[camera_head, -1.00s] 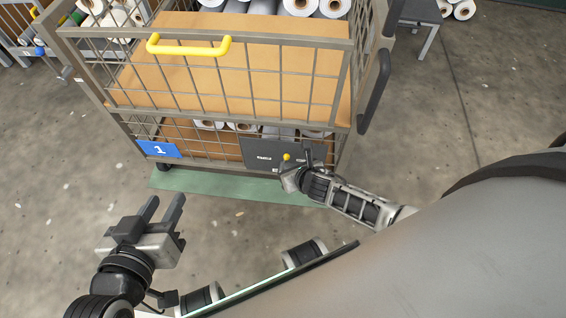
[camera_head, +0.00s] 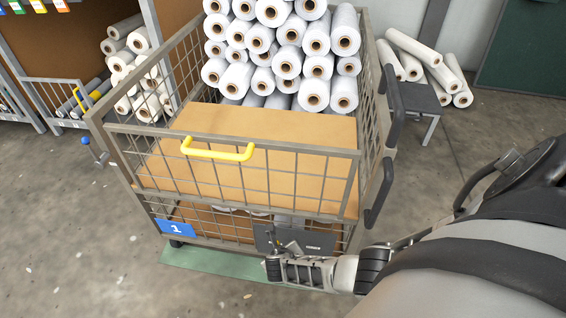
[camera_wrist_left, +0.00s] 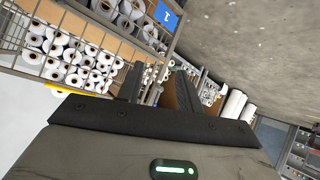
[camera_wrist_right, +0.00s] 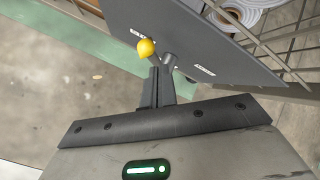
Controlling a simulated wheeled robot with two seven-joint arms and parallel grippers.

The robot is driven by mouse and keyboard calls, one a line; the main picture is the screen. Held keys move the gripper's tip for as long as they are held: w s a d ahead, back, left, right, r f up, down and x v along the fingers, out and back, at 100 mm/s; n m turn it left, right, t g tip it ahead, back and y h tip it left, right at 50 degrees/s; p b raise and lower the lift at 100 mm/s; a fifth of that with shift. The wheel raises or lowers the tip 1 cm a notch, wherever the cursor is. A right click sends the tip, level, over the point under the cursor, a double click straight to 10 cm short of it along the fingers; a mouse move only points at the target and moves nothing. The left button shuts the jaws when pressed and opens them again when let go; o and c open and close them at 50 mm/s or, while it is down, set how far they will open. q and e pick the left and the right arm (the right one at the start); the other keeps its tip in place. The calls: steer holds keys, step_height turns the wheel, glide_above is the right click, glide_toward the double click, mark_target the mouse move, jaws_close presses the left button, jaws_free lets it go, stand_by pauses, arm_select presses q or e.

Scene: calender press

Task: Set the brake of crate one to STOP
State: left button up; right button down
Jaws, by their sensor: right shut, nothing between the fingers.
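Crate one is a wire-mesh cart (camera_head: 210,245) with a blue "1" sign (camera_head: 176,228). Its dark brake plate (camera_head: 265,236) is low on the front. In the right wrist view, the brake lever's yellow knob (camera_wrist_right: 146,47) leans beside one pale label, and the other label (camera_wrist_right: 204,70) is clear; I cannot read either. My right gripper (camera_head: 272,250) is shut and empty at the plate's left part, hiding the knob in the head view. Its fingertips (camera_wrist_right: 156,70) are just short of the knob; contact is unclear. My left gripper (camera_wrist_left: 160,70) is open and empty.
White rolls (camera_head: 285,65) are stacked in the crate, above a yellow handle (camera_head: 218,153). A green floor strip (camera_head: 215,262) lies under its front. A small stool (camera_head: 425,97) and loose rolls are behind right, and a rack (camera_head: 70,100) is behind left.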

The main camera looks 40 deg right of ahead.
arm_select(q)
steer(key=shift+r+p, duration=0.5)
steer(key=shift+r, duration=0.25)
arm_select(e)
steer(key=shift+r, duration=0.65)
